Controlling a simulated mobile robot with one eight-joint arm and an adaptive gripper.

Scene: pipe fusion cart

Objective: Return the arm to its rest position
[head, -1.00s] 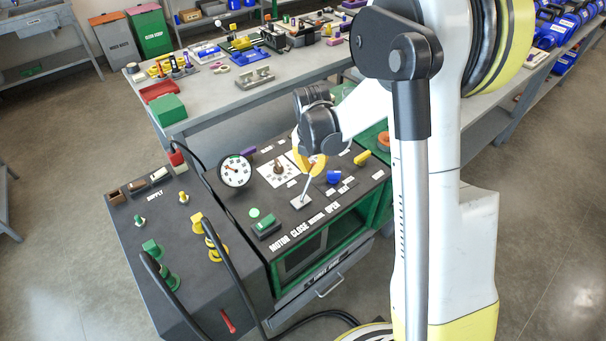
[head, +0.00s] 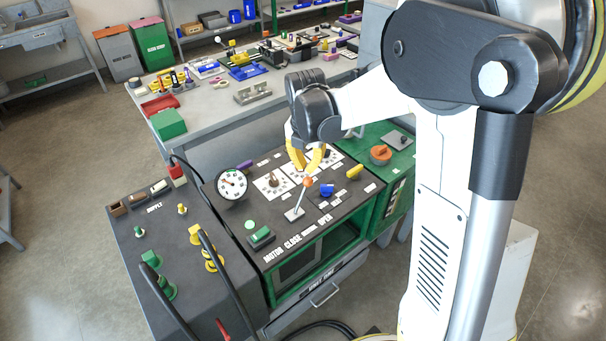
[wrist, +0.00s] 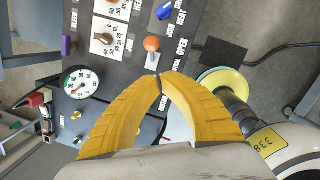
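My gripper (head: 306,168) has yellow fingers and is above the black control panel (head: 247,208) of the cart. In the wrist view the two fingertips (wrist: 160,76) meet, with nothing seen between them. The lever (head: 300,201) with an orange ball knob (head: 308,182) leans on its plate close to the fingers in the head view. In the wrist view the knob (wrist: 151,44) shows beyond the fingertips, apart from them. My arm reaches in from the right.
A round gauge (head: 232,183) stands at the panel's left edge. Black cables (head: 218,275) arch over the supply box (head: 150,225). A grey bench (head: 215,120) with many small parts is behind the cart. Open floor (head: 50,200) lies to the left.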

